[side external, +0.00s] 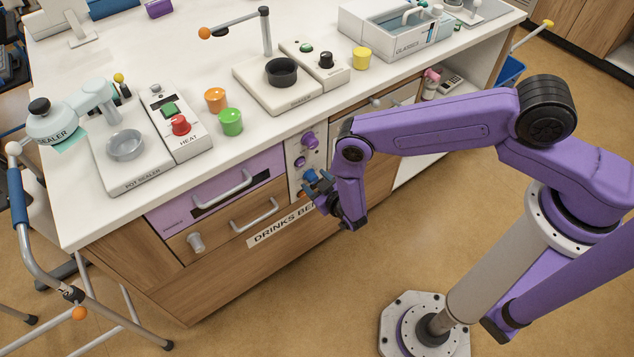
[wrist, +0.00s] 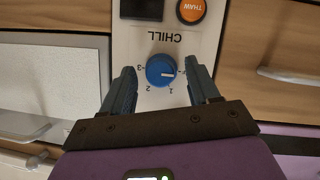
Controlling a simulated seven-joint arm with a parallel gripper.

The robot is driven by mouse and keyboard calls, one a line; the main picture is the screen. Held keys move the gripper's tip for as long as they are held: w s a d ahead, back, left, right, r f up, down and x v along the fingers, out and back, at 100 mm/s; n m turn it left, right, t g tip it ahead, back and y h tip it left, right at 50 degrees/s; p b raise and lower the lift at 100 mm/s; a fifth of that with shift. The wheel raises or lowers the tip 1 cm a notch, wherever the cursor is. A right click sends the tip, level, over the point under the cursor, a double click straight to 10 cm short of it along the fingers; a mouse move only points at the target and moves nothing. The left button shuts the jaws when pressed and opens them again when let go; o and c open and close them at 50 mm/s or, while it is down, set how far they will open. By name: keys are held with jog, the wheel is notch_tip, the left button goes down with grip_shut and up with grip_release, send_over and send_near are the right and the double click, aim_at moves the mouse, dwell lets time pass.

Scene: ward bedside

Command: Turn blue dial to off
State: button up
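The blue dial (wrist: 161,71) sits on a pale panel in the wrist view, under the upside-down word CHILL. Marks 3, 2 and 1 run around it. A white line on its face points right, toward the side by my right finger, where a label is partly hidden. My gripper (wrist: 161,67) is open, with one finger on each side of the dial and a gap showing on both sides. In the side external view the blue dial (side external: 309,175) shows partly behind my gripper (side external: 318,186), at the cabinet front.
An orange THAW button (wrist: 191,11) and a dark square lie beyond the dial. In the side external view, purple knobs (side external: 308,140) sit above it on the panel. Drawers with bar handles (side external: 254,216) flank the panel on the left.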

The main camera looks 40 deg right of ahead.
jog(key=shift+s, duration=0.1)
jog(key=v, duration=1.7)
jog(key=shift+a, duration=0.15)
